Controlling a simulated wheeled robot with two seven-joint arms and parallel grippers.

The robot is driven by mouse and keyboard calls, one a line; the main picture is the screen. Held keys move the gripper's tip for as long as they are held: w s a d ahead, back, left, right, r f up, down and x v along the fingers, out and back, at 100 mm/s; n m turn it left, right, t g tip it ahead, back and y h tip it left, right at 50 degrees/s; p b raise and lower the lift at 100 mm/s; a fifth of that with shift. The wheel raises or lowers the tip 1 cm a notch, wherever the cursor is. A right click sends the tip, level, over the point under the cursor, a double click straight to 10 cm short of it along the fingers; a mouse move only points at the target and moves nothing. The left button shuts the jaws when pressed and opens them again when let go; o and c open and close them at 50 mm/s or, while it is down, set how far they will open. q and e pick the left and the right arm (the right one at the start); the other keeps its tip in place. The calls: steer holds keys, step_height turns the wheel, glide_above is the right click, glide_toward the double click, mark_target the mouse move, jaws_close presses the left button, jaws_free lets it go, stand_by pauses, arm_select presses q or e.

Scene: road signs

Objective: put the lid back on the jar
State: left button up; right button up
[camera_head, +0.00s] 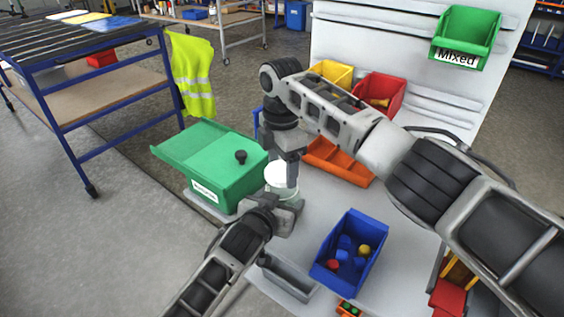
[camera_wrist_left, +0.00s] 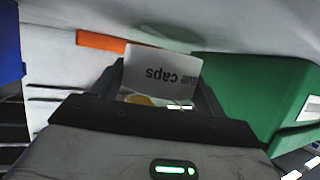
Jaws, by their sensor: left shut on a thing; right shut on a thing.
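A white lid (camera_head: 279,174) is in the jaws of my right gripper (camera_head: 285,168), which points down from above. The clear jar (camera_head: 286,191) is directly below it, partly hidden by both grippers. My left gripper (camera_head: 285,208) is shut on the jar low down from the front. In the left wrist view the jar's white label (camera_wrist_left: 165,70) reads upside down, ending in "ue caps", between the fingers of my left gripper (camera_wrist_left: 165,95). Something yellow shows by the label. Whether the lid touches the jar's rim I cannot tell.
A green box (camera_head: 222,180) with a black knob stands left of the grippers. A blue bin (camera_head: 350,255) with several coloured pieces stands front right, beside a grey tray (camera_head: 288,280). Orange (camera_head: 338,163), red and yellow bins stand behind my right arm.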

steer(key=shift+f, duration=0.9)
steer(key=shift+f, duration=0.55)
